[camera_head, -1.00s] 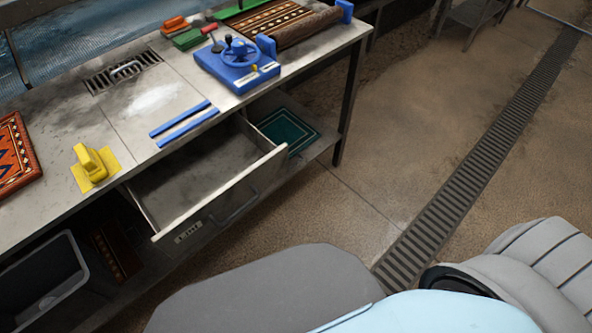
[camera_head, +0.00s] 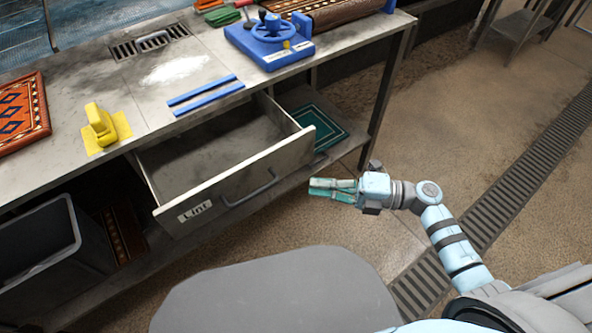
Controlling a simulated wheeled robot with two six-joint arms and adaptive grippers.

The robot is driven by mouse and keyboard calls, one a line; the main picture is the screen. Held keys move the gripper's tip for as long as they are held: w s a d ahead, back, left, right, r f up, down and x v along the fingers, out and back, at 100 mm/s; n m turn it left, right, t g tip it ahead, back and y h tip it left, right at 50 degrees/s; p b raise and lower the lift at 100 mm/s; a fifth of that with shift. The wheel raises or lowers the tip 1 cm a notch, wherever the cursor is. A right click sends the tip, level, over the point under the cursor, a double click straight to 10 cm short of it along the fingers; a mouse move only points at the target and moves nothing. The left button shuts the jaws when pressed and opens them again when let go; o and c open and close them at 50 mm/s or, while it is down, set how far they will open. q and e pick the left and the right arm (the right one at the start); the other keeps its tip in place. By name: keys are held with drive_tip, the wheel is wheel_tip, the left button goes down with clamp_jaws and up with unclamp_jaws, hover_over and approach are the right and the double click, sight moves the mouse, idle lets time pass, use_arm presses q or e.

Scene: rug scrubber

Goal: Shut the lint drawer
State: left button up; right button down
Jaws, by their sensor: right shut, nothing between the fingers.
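The lint drawer (camera_head: 292,153) is pulled well out from under the metal worktable. Its front carries a "Lint" label (camera_head: 195,211) and a dark bar handle (camera_head: 250,189). The inside that shows looks empty apart from grey smudges. My right gripper (camera_head: 312,188) is shut and empty, just right of the drawer front in the picture, with its teal fingers pointing left. It appears apart from the drawer. My left gripper is not in view.
On the worktable (camera_head: 60,182) are a yellow scrubber (camera_head: 101,126), blue strips (camera_head: 206,95), a blue wheel device (camera_head: 269,42) and rugs. Below stand a grey bin (camera_head: 40,255) and a green mat (camera_head: 318,128).

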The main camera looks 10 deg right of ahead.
sight(272, 169)
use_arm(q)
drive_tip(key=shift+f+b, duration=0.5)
use_arm(e)
drive_tip(key=w+a, duration=0.4)
drive_tip(key=w, duration=0.1)
drive_tip(key=shift+a, duration=0.15)
